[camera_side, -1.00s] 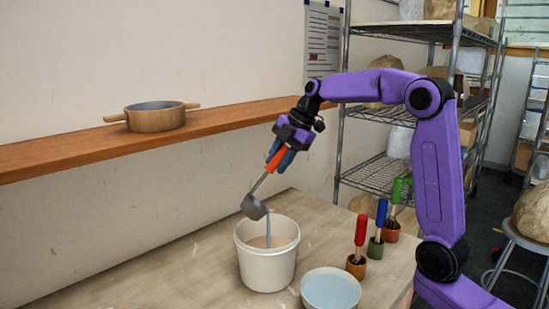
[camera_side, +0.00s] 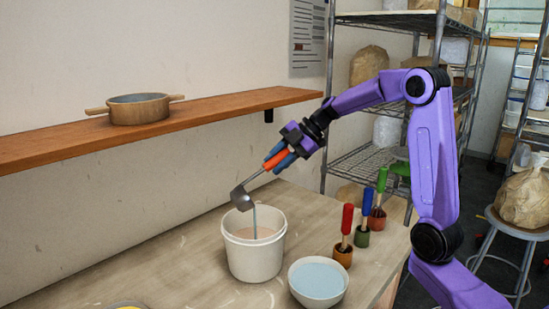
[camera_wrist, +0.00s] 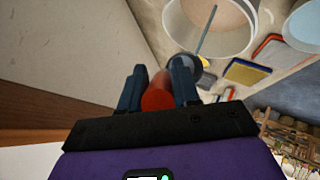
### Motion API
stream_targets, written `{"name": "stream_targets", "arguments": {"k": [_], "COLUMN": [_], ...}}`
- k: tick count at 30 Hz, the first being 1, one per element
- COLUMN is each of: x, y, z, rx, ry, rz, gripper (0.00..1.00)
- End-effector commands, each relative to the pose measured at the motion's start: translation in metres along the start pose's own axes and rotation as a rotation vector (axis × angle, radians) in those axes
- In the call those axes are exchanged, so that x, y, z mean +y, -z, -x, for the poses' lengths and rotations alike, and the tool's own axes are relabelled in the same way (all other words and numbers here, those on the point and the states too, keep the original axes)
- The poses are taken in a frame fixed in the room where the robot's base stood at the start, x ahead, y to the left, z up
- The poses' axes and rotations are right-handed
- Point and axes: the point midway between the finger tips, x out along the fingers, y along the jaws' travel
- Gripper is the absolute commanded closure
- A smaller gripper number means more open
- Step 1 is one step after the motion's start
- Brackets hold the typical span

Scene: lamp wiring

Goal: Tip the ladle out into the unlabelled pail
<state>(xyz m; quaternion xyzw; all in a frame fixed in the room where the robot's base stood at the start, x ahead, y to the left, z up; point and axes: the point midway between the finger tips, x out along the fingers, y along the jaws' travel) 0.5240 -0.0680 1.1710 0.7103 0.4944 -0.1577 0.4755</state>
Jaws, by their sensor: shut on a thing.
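My gripper (camera_side: 280,157) is shut on the red handle of the ladle (camera_side: 242,198). The ladle's grey cup is tipped over the left rim of a white pail (camera_side: 252,262). A thin bluish-grey stream (camera_side: 254,222) runs from the cup into the pail, onto pinkish contents. No label shows on the pail's visible side. In the wrist view my fingers (camera_wrist: 158,88) flank the red handle (camera_wrist: 157,98), with the cup (camera_wrist: 186,66) partly hidden beyond them. The stream and the pail (camera_wrist: 212,48) show above.
A bowl of pale blue liquid (camera_side: 318,281) stands right of the pail. Several small pots with red, blue and green handles (camera_side: 362,213) stand behind it. A two-handled pot (camera_side: 139,109) sits on the wall shelf (camera_side: 60,140).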

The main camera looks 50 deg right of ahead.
Motion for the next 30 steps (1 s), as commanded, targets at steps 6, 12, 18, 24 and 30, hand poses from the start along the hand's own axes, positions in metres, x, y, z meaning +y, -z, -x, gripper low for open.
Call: {"name": "stream_targets", "arguments": {"k": [6,12,18,24,30], "x": [-0.007,-0.013,-0.019,-0.025,-0.029], "y": [-0.01,-0.018,-0.025,-0.032,-0.037], "z": [-0.002,-0.004,-0.007,-0.01,-0.013], "rx": [0.058,0.109,0.162,0.206,0.246], "ry": [-0.041,-0.08,-0.115,-0.147,-0.177], "rz": [-0.019,-0.031,-0.043,-0.052,-0.062], "gripper": [1.0,1.0,1.0,1.0,1.0]}}
